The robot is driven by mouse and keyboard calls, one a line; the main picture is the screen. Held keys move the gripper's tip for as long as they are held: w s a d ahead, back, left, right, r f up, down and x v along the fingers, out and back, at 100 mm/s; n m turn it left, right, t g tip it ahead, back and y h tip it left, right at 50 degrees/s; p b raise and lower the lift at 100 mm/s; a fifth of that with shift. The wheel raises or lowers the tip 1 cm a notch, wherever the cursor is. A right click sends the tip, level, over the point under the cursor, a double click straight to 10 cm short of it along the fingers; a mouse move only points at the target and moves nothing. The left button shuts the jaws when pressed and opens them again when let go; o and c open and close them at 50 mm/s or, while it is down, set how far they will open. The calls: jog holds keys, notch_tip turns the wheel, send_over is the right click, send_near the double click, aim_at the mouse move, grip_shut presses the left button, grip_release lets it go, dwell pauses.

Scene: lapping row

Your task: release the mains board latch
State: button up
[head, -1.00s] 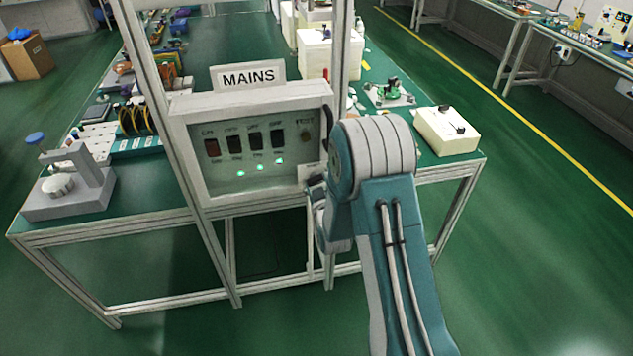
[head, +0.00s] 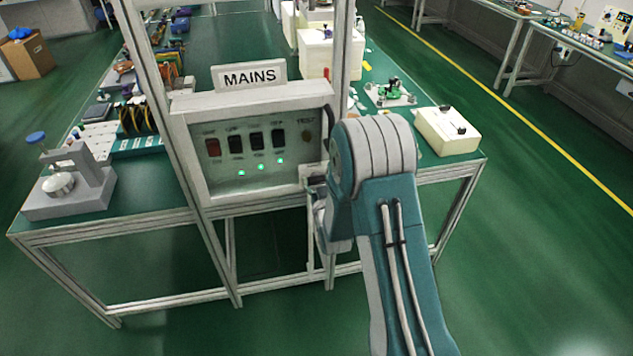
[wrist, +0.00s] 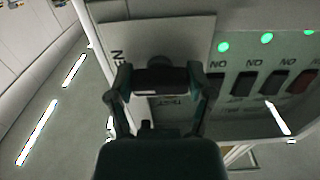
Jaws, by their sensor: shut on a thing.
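The mains board (head: 258,188) is a pale grey box under a MAINS sign, fixed between two upright posts at the table's front edge. In the wrist view, upside down, my gripper (wrist: 160,92) is at the board's test-button side, shut on a dark piece, the latch (wrist: 160,78). The latch lies against a pale plate (wrist: 155,38) with partly hidden lettering ending "EN". In the head view, my arm hides the latch and most of my gripper at the board's right edge.
The board face has one red switch (head: 213,147), several dark switches and three lit green lamps (head: 261,167). A post (head: 160,90) stands left of the board. A grey stand (head: 75,190) is on the left corner and a cream box (head: 447,132) on the right. The floor in front is clear.

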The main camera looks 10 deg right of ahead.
jog(key=shift+w+r, duration=0.15)
jog(key=shift+r, duration=0.2)
jog(key=o, duration=1.1)
jog(key=shift+f, duration=0.25)
jog(key=shift+s, duration=0.25)
jog(key=s, duration=1.1)
jog(key=shift+s+a, duration=0.1)
jog(key=shift+s, duration=0.2)
